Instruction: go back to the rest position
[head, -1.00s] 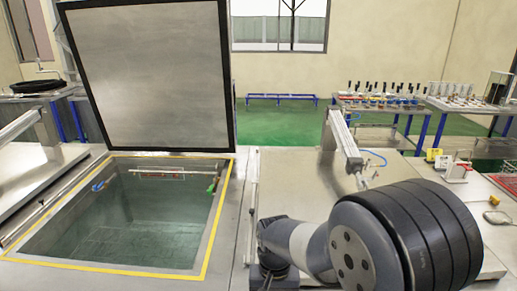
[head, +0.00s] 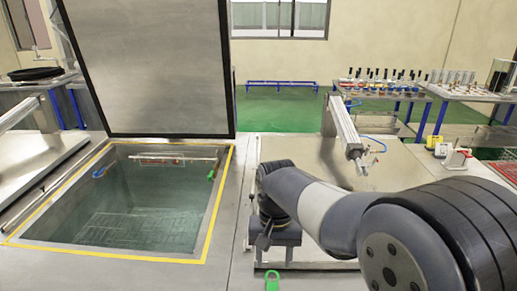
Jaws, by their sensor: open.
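My gripper (head: 274,264) hangs pointing down from my arm at the lower middle of the head view. Its two fingers stand apart with nothing between them. A green looped handle (head: 271,281) shows just below the fingers, on the steel worktop right of the tank; it is apart from them in the picture. My forearm runs from the lower right corner toward the middle and covers part of the worktop.
An open tank (head: 140,215) with a yellow rim lies left, its lid (head: 150,70) raised. A pneumatic cylinder (head: 345,130) slopes above the worktop (head: 300,150) behind my arm. Benches with small parts (head: 385,90) stand at the back right.

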